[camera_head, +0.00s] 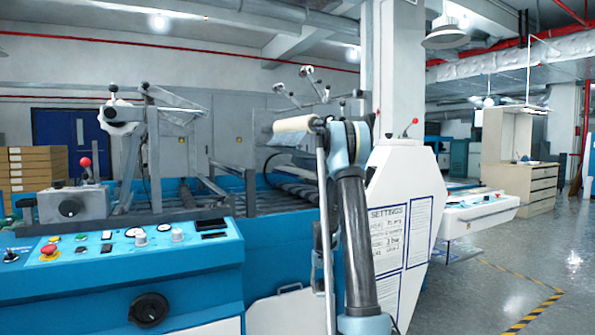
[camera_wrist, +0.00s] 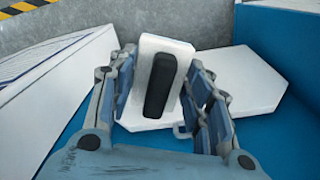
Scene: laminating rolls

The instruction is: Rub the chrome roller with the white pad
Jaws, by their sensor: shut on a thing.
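In the wrist view my gripper (camera_wrist: 163,62) is shut on the white pad (camera_wrist: 163,45), a pale block with a black grip strip on its near face. The pad sits between the two blue-grey fingers, in front of a white panel and the blue machine side. In the head view my arm rises in the middle and bends over. Its lower end hangs before the machine, and the pad cannot be made out there. Several shiny dark rollers (camera_head: 297,189) lie in the machine bed behind my arm; I cannot tell which is the chrome roller.
A blue control console (camera_head: 120,262) with knobs and buttons stands at front left. A cream roll (camera_head: 295,124) sits above the bed. A white settings panel (camera_head: 405,215) stands just right of my arm. The floor at far right is open.

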